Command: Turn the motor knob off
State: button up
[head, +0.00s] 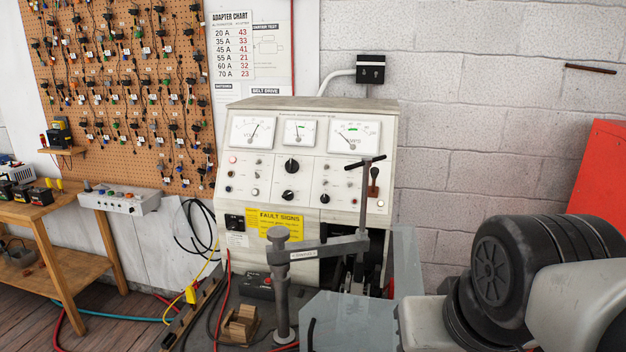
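A white test bench console (300,148) stands against the wall in the middle of the head view. Its front panel carries several knobs and small switches. A large black knob (292,166) sits under the middle meter. Another black knob (288,195) is below it, and a third (325,198) is to the lower right. A lever with a brown handle (374,178) is at the panel's right side. The labels are too small to read, so I cannot tell which one is the motor knob or its setting. My gripper is not in view.
A grey clamp post (281,285) with a horizontal arm and T-handle (365,162) stands before the panel's lower right. A yellow sign (281,222) is on the console. A wooden bench (70,213) is at left. A red panel (603,180) is at right.

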aim_at(288, 194)
jog(key=j+z, duration=0.2)
jog(key=j, duration=0.85)
jog(key=j+z, duration=0.2)
jog(key=j, duration=0.85)
jog(key=k, duration=0.1)
